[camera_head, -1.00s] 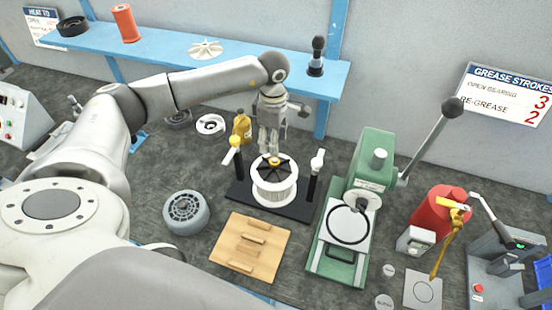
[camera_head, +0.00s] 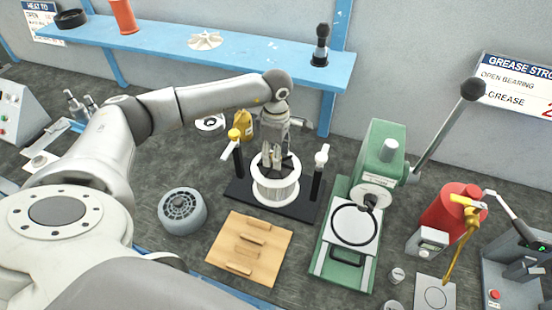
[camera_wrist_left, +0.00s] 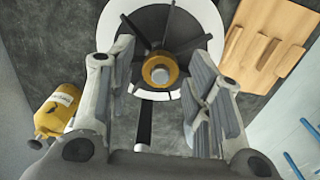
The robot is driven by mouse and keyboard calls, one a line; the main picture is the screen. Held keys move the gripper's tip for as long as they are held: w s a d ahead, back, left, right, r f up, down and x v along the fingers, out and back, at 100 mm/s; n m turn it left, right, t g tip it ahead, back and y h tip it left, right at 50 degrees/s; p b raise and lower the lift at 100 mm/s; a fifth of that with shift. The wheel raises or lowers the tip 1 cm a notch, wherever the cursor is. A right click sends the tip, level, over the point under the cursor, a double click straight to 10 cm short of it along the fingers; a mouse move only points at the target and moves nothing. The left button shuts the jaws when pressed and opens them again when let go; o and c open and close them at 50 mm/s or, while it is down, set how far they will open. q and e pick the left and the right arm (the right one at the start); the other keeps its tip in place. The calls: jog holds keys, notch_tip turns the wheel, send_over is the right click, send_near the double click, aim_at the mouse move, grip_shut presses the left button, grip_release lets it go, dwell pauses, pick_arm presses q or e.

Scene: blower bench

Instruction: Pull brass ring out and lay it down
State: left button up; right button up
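The brass ring (camera_wrist_left: 161,69) sits around the silver shaft end at the centre of a dark-bladed rotor, inside a white round housing (camera_wrist_left: 207,18) in the left wrist view. In the head view the white housing (camera_head: 275,190) stands on a black stand (camera_head: 241,193), and my gripper hides the ring. My left gripper (camera_head: 271,160) points down just over the rotor's middle. In the left wrist view its fingers (camera_wrist_left: 158,66) are open, one on each side of the ring, with visible gaps between. My right gripper is out of view.
A yellow bottle (camera_head: 243,121) stands behind.

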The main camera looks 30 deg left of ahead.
pick_arm(q)
jog(key=c, duration=0.7)
jog(key=shift+c, duration=1.3)
grip_shut()
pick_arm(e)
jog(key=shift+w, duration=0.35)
pick_arm(q)
jog(key=shift+r+p, duration=0.35)
jog(key=shift+r, duration=0.45)
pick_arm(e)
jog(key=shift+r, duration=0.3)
pick_arm(q)
jog(key=shift+r+p, duration=1.1)
jog(key=shift+r, duration=1.05)
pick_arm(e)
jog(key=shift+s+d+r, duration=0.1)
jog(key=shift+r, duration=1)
